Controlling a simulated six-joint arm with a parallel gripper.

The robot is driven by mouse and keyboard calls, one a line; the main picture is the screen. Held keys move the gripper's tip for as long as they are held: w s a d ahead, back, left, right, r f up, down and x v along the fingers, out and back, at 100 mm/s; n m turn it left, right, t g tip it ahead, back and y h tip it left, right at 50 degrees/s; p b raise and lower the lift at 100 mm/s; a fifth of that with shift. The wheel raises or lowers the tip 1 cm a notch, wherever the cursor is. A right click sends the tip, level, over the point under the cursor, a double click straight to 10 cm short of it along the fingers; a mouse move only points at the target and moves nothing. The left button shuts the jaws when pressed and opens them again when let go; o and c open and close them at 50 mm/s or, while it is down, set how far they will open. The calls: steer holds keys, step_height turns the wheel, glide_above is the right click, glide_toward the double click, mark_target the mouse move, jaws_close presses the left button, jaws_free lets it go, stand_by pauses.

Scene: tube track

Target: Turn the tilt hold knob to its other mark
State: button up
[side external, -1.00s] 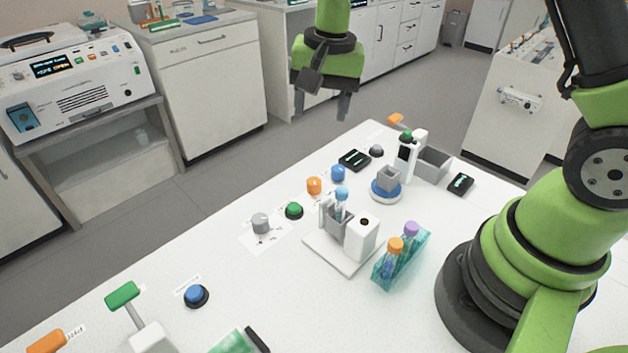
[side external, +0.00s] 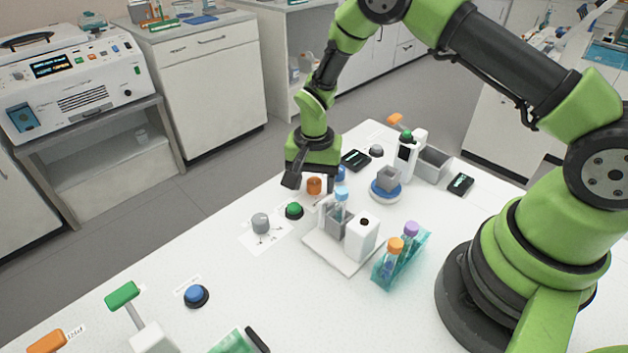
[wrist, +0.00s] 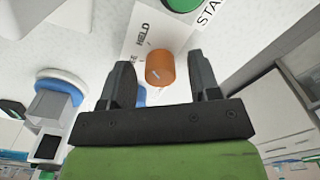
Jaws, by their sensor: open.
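The orange knob (side external: 314,186) stands upright on the white bench. In the wrist view the same orange knob (wrist: 160,68) sits on a white label reading HELD, with a second word partly hidden; a small pale line marks its top. My gripper (side external: 308,193) is open and points down over the knob. In the wrist view my gripper (wrist: 161,72) has one finger on each side of the knob, with gaps showing. I cannot tell whether the fingertips are level with the knob or above it.
A green button (side external: 294,211) and a grey knob (side external: 261,223) stand to the left. A blue knob (side external: 340,173) is close behind. The white tube holder (side external: 361,240) and a teal tube rack (side external: 400,259) are to the right.

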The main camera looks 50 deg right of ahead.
mark_target(315, 181)
steer(key=shift+f, duration=0.3)
steer(key=c, duration=0.9)
steer(key=n, duration=0.4)
steer(key=shift+n, duration=0.4)
steer(key=shift+r, duration=0.1)
steer(key=o, duration=0.9)
step_height(315, 181, up, 10)
steer(key=shift+f, duration=0.1)
